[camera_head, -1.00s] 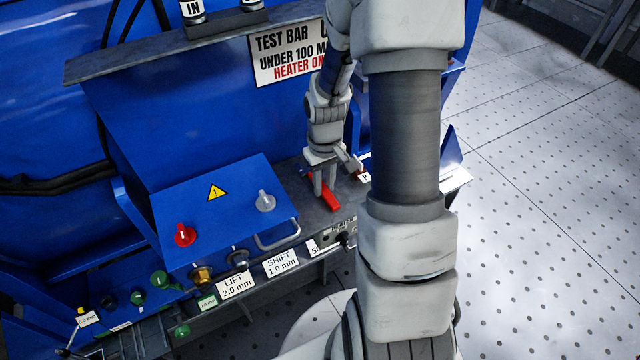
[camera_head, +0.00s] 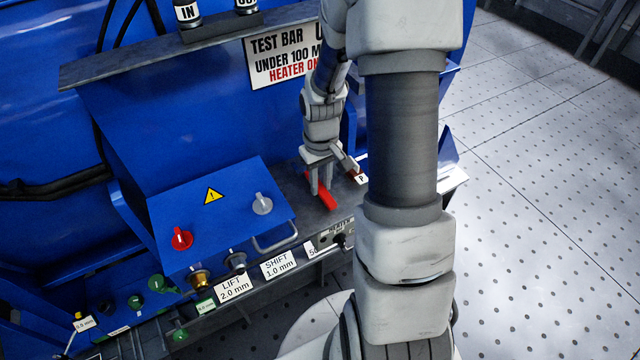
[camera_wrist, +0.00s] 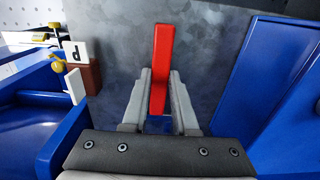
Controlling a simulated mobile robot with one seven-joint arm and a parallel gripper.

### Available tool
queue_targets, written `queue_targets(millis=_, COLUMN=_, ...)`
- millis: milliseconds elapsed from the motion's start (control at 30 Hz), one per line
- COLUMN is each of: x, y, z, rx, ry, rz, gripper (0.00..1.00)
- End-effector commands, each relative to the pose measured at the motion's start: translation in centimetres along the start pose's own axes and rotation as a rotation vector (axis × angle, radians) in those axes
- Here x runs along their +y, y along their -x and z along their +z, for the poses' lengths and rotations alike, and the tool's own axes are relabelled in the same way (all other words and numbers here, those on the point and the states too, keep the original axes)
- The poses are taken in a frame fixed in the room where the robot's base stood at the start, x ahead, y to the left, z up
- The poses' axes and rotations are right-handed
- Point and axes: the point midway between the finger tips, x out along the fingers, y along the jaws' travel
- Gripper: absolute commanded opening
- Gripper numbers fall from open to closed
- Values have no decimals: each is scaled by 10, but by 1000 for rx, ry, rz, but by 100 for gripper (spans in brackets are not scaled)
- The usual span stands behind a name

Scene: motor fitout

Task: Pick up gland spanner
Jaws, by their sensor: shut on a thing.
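The gland spanner shows as a flat red bar (camera_head: 326,197) at the right end of the grey ledge in the head view. In the wrist view the red bar (camera_wrist: 162,65) reaches straight out from between the jaws over the grey surface. My gripper (camera_head: 320,185) points down at the ledge, and in the wrist view my gripper (camera_wrist: 159,98) is shut on the bar, one finger on each side. The part of the bar near the palm is partly hidden. I cannot tell whether the bar touches the ledge.
A blue control box (camera_head: 222,215) with a red knob (camera_head: 181,238) and a grey knob stands left of my gripper. A brown block with a "P" tag (camera_wrist: 76,51) is close by. A blue wall (camera_wrist: 278,75) rises on the other side in the wrist view.

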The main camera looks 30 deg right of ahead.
Motion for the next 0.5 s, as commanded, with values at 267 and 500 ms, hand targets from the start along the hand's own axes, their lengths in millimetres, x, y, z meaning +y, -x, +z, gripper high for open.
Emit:
queue_targets(millis=267, x=5, y=48, z=25, rx=2, ry=-4, rz=2, gripper=0)
queue_targets(millis=500, x=13, y=77, z=74, rx=2, ry=-4, rz=1, gripper=0)
